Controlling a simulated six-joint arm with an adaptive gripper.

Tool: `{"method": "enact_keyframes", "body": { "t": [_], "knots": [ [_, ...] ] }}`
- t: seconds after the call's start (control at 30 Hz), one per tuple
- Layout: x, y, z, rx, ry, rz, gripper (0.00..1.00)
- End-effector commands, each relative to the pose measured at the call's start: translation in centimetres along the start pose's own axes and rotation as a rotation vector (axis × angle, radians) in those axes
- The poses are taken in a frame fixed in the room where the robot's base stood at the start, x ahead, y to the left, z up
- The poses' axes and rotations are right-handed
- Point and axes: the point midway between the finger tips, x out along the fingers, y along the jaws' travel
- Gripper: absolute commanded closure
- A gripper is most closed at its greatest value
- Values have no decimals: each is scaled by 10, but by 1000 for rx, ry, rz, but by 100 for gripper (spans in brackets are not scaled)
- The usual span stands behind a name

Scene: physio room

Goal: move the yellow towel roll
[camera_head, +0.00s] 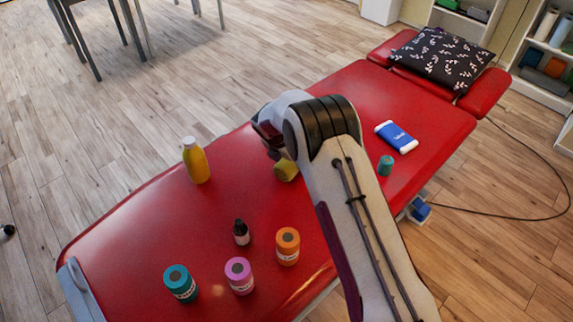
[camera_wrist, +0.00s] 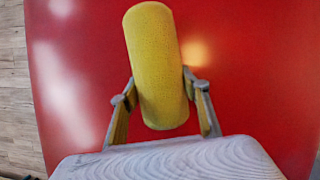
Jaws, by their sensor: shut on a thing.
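The yellow towel roll (camera_wrist: 156,65) stretches between the two fingers of my gripper (camera_wrist: 160,100) in the wrist view. The fingers are shut on it, one on each side. In the head view only one end of the yellow towel roll (camera_head: 286,170) shows, just below the wrist. My arm hides the rest of the roll and the fingers there. The red treatment table (camera_head: 130,225) lies under the roll; I cannot tell whether the roll touches it.
A yellow bottle (camera_head: 196,162) stands to the left. A blue-white pack (camera_head: 396,137) and small teal roll (camera_head: 385,166) lie right; a patterned pillow (camera_head: 432,58) lies far right.

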Motion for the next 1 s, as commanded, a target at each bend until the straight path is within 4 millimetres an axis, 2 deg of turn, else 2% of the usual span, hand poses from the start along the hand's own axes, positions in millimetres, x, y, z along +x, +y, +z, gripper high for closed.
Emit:
{"method": "enact_keyframes", "body": {
  "t": [0.7, 1.0],
  "knots": [
    [21, -13, 48, 2, 1, -2, 79],
    [26, -15, 60, 0, 1, -1, 79]
  ]
}}
